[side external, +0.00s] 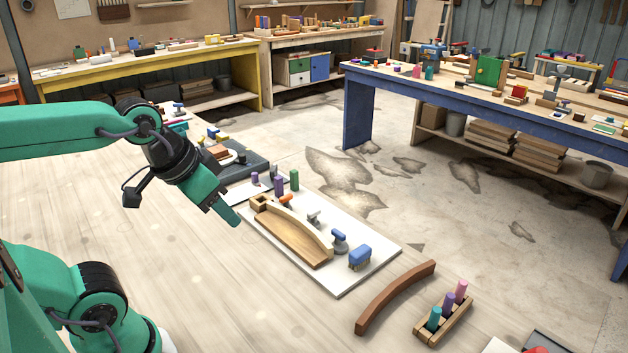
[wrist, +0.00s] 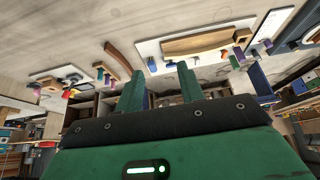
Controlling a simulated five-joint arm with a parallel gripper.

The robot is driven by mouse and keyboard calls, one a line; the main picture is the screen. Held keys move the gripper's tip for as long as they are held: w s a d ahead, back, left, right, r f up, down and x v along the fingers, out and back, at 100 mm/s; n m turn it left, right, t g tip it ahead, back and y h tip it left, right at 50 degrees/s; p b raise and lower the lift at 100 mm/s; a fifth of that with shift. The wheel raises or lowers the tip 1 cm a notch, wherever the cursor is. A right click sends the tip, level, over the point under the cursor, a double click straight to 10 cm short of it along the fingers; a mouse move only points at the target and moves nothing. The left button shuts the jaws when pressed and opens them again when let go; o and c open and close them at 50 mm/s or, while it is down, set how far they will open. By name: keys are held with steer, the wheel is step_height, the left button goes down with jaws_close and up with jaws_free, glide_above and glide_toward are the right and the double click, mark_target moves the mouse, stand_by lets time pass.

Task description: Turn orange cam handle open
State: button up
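The orange cam handle (side external: 286,200) is a small orange lever on the white board (side external: 345,280), near the far left end of a curved pale wooden piece (side external: 315,232). How far it is turned is too small to tell. My gripper (side external: 232,217) hangs above the table just left of the board, apart from the handle and touching nothing. In the wrist view, the two green fingers (wrist: 160,85) are spread with an empty gap between them.
A grey handle (side external: 314,217), a blue-grey handle (side external: 340,240) and a blue block (side external: 360,257) are on the board. A brown curved strip (side external: 395,297) and a peg rack (side external: 443,318) lie to the right. The table's left front is clear.

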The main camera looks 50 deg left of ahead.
steer(key=w+a+r+g, duration=0.1)
steer(key=w+a+r, duration=0.2)
steer(key=w, duration=0.6)
steer(key=g, duration=0.5)
glide_above(286, 196)
step_height(286, 196, down, 15)
steer(key=shift+f, duration=0.1)
steer(key=shift+a+f, duration=0.15)
steer(key=shift+f, duration=0.1)
steer(key=shift+f, duration=3.9)
